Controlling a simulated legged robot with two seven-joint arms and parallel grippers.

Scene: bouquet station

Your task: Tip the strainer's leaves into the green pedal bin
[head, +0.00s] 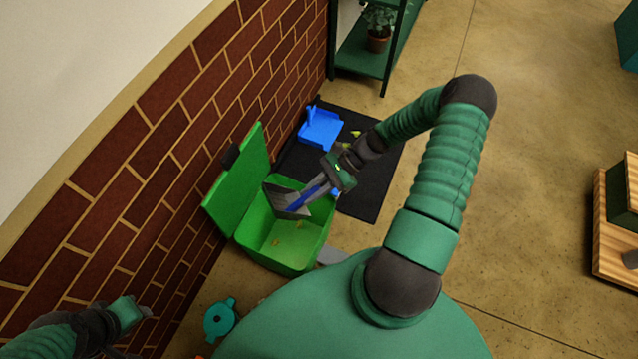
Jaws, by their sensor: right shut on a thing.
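The green pedal bin (272,258) stands against the brick wall with its lid (238,183) swung up. A few small yellow-orange bits, which look like leaves, lie on its floor. The strainer (284,200), a grey scoop with a blue handle, is over the bin's opening and tilted down into it. Whether leaves are still in the strainer I cannot tell. My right gripper (334,178) is shut on the strainer's handle, at the bin's right rim. My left gripper (136,311) is at the lower left, away from the bin; its fingers do not show clearly.
A blue dustpan-like tray (320,130) is on the dark mat (370,195) behind the bin, with small yellow bits near it. A teal round object (219,319) is on the floor in front. A green shelf (362,60) holds a potted plant (378,28).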

